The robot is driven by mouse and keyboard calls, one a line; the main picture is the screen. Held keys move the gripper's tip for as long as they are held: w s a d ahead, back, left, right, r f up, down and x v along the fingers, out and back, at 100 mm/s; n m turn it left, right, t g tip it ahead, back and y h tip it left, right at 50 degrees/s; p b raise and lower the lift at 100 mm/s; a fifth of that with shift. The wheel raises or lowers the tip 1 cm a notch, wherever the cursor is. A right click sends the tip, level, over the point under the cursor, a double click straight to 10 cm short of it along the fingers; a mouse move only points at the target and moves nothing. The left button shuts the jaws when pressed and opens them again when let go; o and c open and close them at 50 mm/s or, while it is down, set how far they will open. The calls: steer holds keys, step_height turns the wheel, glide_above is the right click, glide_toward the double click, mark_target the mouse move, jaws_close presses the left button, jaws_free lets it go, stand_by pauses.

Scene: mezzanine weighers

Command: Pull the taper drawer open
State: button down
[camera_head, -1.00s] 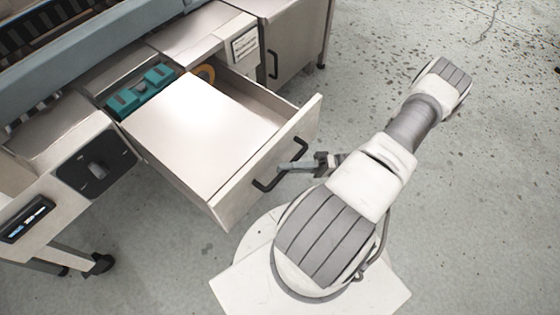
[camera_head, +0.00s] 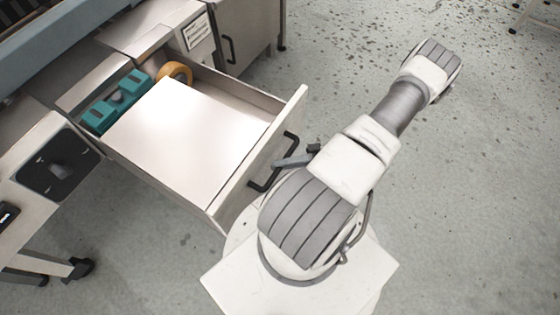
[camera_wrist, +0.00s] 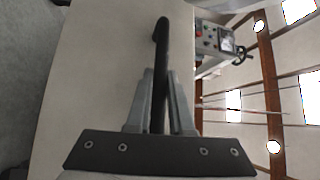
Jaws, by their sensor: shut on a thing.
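The taper drawer (camera_head: 262,172) stands well out of the pale metal machine. Its front carries a black bar handle (camera_head: 290,142). My gripper (camera_head: 295,160) is at that handle, and my arm hides part of it. In the wrist view the two grey fingers (camera_wrist: 160,100) lie on either side of the black handle, shut on it, with the pale drawer front (camera_wrist: 95,75) behind. Inside the drawer are a large pale flat panel (camera_head: 190,135), a teal block-like item (camera_head: 115,102) and an orange ring (camera_head: 175,73) at the back.
A cabinet (camera_head: 245,35) with its own black handle stands behind the drawer. A black switch panel (camera_head: 58,165) is on the machine at left. A machine leg with a dark foot (camera_head: 80,268) stands at lower left.

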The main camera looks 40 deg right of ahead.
steer(key=shift+d, duration=0.1)
steer(key=c, duration=0.8)
jaws_free()
steer(key=shift+s, duration=0.1)
steer(key=v, duration=1.7)
steer(key=shift+s, duration=0.15)
steer(key=shift+d+r, duration=0.1)
